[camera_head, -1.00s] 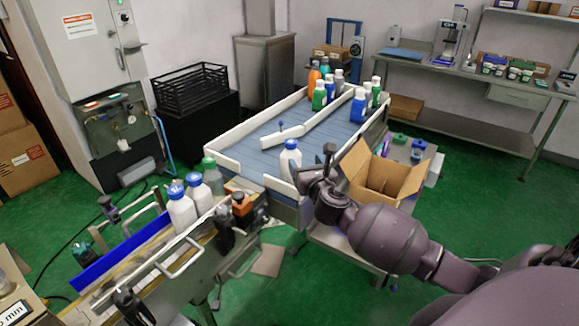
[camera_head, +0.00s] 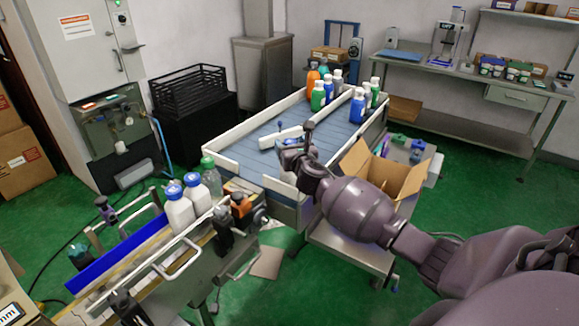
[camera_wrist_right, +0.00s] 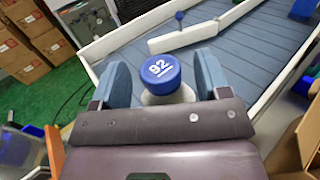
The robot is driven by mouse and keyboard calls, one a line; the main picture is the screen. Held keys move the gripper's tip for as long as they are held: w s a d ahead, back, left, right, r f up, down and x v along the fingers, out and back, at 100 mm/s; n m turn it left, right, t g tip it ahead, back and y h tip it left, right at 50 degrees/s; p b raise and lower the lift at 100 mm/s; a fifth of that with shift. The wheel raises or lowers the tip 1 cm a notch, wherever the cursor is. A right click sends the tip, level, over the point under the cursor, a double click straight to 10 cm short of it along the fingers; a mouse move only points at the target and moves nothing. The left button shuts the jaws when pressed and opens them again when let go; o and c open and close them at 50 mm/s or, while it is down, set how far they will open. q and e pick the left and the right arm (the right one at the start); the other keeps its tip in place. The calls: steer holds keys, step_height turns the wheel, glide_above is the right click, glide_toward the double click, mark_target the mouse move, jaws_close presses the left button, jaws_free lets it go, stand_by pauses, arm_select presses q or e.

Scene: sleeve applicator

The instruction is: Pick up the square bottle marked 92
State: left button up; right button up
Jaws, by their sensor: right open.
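The square bottle marked 92 shows in the right wrist view as a round blue cap (camera_wrist_right: 160,73) with a white underlined "92", above a pale bottle top. My right gripper (camera_wrist_right: 162,62) is open, with one blue-grey finger on each side of the cap and a gap on both sides. The lower part of the bottle is hidden by the gripper body. My left gripper is not in view.
White rails (camera_head: 236,137) edge the table. Several other bottles (camera_head: 318,96) stand at its far end. A white divider bar (camera_head: 334,109) crosses the table. An open cardboard box (camera_head: 397,178) is beside my right arm. White bottles with blue caps (camera_head: 179,212) stand on the left line.

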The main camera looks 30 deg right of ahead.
steer(key=shift+w+d, duration=0.15)
steer(key=shift+w, duration=0.25)
steer(key=c, duration=0.9)
jaws_close()
steer(key=shift+r, duration=0.15)
